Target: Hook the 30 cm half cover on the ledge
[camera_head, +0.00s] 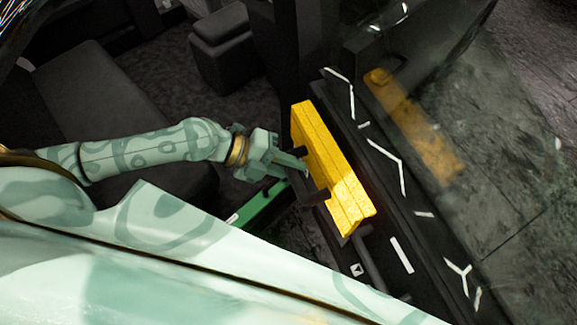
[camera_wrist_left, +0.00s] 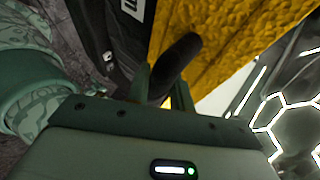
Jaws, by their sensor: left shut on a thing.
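The yellow half cover (camera_head: 332,165), a long block-like piece, is tilted beside the dark ledge (camera_head: 372,165) along the window. It also shows large in the wrist view (camera_wrist_left: 228,35). I cannot tell whether it touches the ledge. My left gripper (camera_head: 303,168) is on the left side of the cover. In the wrist view my left gripper (camera_wrist_left: 158,88) is shut on the cover's dark curved handle (camera_wrist_left: 180,58). The cover's far side is hidden. My right gripper is not in view.
A window glass (camera_head: 500,130) stands right of the ledge and mirrors the cover. White line marks lie along the ledge. A green item (camera_head: 258,207) is below my left gripper. Dark seats (camera_head: 222,50) stand at the back left.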

